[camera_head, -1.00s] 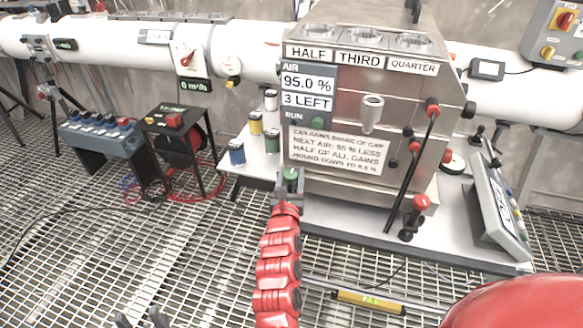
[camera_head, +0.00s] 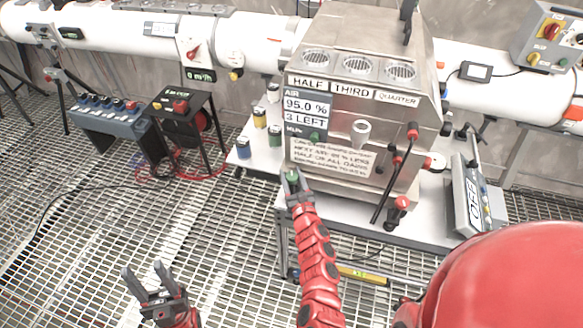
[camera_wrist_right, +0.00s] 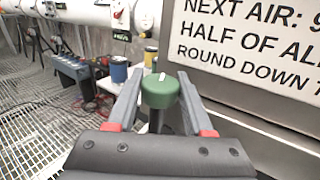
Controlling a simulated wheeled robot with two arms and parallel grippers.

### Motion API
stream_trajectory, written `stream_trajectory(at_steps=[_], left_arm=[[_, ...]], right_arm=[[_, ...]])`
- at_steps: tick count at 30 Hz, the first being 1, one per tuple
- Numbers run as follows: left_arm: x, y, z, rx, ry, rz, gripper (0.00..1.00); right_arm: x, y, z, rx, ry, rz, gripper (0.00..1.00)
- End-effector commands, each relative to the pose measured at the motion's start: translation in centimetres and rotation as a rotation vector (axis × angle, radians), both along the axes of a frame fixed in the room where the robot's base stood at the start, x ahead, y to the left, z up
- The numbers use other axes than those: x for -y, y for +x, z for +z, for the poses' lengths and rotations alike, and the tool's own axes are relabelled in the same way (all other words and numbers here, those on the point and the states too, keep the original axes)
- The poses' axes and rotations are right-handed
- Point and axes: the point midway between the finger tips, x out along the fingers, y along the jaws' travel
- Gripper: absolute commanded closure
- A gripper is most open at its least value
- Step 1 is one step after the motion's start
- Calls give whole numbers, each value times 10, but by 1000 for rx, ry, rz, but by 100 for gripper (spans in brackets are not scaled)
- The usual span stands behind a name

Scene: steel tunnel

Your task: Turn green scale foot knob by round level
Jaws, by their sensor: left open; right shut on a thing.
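The green knob (camera_head: 292,176) is at the front left corner of the table, below the steel machine's sign. My right gripper (camera_head: 294,184) is shut on it; in the right wrist view the green knob (camera_wrist_right: 160,90) has a small white mark on top and sits between the two fingers. A yellow bar level (camera_head: 362,274) with a green vial lies low beneath the table's front; its bubble is too small to read. I cannot make out a round level. My left gripper (camera_head: 147,282) is open and empty above the grated floor, at the lower left.
The steel machine (camera_head: 345,110) stands on the white table with red-knobbed levers (camera_head: 392,180) at its right. Several small cans (camera_head: 260,118) stand on the table's left part. A grey OFF panel (camera_head: 472,198) is at the right.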

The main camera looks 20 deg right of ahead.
Motion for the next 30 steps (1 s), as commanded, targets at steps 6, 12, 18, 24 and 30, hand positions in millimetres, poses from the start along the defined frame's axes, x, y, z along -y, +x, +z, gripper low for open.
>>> stream_trajectory(at_steps=[6,12,18,24,30], left_arm=[[0,0,-1,0,0,0,50],[0,0,-1,0,0,0,50],[0,0,-1,0,0,0,50],[0,0,0,0,0,0,50],[0,0,2,0,0,0,50]], right_arm=[[0,-1,-4,-5,3,2,100],[0,-2,-5,-8,3,1,25],[0,-2,-5,-7,3,0,19],[0,-5,-5,-8,4,-1,19],[-2,-34,-4,-9,0,0,19]])
